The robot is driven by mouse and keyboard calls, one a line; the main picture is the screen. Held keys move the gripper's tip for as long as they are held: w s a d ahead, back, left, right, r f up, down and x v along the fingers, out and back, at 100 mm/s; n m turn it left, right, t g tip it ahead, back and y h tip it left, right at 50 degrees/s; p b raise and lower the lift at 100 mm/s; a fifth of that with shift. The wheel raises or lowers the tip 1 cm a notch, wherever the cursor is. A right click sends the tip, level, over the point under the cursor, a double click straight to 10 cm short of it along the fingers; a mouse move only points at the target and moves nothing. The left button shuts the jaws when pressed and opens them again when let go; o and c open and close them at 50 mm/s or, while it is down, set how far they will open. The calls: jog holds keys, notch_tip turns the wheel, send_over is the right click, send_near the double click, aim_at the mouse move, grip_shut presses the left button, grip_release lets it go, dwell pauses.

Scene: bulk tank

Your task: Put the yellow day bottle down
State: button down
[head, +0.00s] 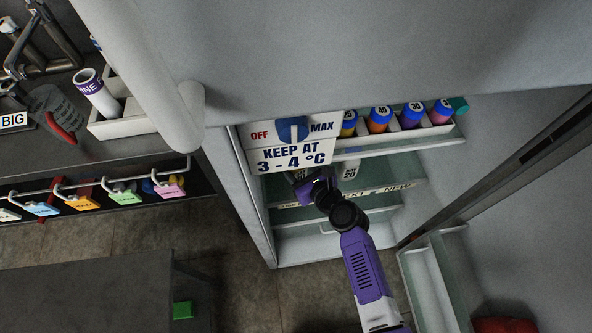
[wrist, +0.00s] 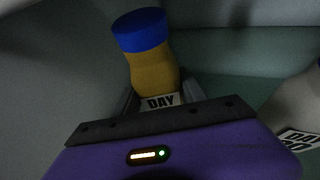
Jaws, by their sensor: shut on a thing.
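In the wrist view the yellow day bottle (wrist: 150,72) has a blue cap and a white label reading DAY. It stands between the fingers of my gripper (wrist: 152,98), which is shut on it, and leans slightly in the picture. Its lower part is hidden behind the gripper body. In the head view my gripper (head: 318,190) is inside the open fridge, at the shelf below the dial panel. The bottle is mostly hidden there by the panel and my gripper. I cannot tell whether its base touches the shelf.
A pale bottle (head: 349,170) stands right of my gripper; a pale labelled bottle also shows in the wrist view (wrist: 300,112). The sign with the blue dial (head: 292,130) hangs above. Several blue-capped bottles fill the upper rack (head: 405,136). The shelf strip (head: 385,190) looks clear rightward.

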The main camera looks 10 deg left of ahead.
jog(key=shift+f+b, duration=0.45)
jog(key=shift+f, duration=0.65)
jog(key=shift+f, duration=0.2)
jog(key=c, duration=0.6)
grip_release()
jog(key=shift+c, duration=0.2)
jog(key=shift+r, duration=0.1)
jog(key=shift+s+d+r, duration=0.1)
jog(key=shift+d+r, duration=0.05)
jog(key=p+v, duration=0.3)
jog(key=v, duration=0.8)
jog(key=shift+s+d, duration=0.15)
jog(key=shift+s, duration=0.15)
